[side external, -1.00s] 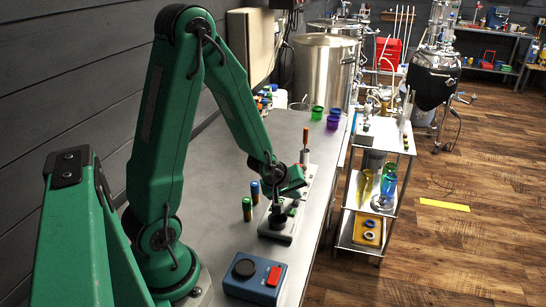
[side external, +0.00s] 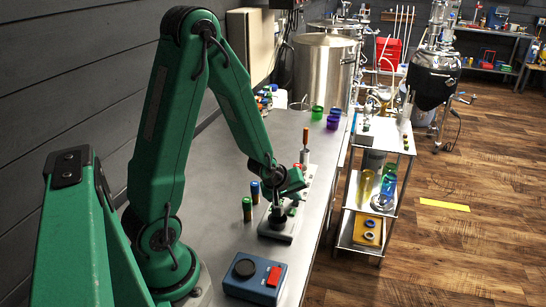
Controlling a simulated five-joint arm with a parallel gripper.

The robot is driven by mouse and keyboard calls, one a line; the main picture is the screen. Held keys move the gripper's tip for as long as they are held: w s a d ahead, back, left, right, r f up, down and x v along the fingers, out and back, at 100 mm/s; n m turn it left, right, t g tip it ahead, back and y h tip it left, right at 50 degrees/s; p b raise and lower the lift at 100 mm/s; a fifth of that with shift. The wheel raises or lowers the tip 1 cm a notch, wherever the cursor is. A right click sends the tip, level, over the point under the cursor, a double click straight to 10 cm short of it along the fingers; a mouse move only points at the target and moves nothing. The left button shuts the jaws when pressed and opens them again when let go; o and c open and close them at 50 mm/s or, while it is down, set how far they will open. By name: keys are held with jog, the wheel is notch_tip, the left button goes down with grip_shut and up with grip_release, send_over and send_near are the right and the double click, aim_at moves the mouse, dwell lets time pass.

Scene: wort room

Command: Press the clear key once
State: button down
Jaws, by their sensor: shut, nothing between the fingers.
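My gripper (side external: 280,208) points down at the end of the green arm, over a pale panel (side external: 309,180) on the bench. It is shut and empty. Small red and green spots show on the panel beside my wrist. I cannot tell which of them, if any, is the clear key, and my wrist hides part of the panel. I cannot tell whether the fingertips touch anything. A dark block (side external: 275,231) sits at the panel's near end, just below the gripper.
A blue box (side external: 240,286) with a black knob and a red key stands at the bench's near edge. Two capped vials (side external: 247,209) stand left of the gripper. An upright tool (side external: 305,150) stands behind it. Green and purple cups (side external: 332,122) are farther back. A steel cart (side external: 374,215) stands right.

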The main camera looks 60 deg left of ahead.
aim_at(294, 204)
dwell(0.4)
jog(key=shift+r, duration=0.8)
jog(key=shift+r, duration=0.15)
jog(key=shift+r, duration=2.4)
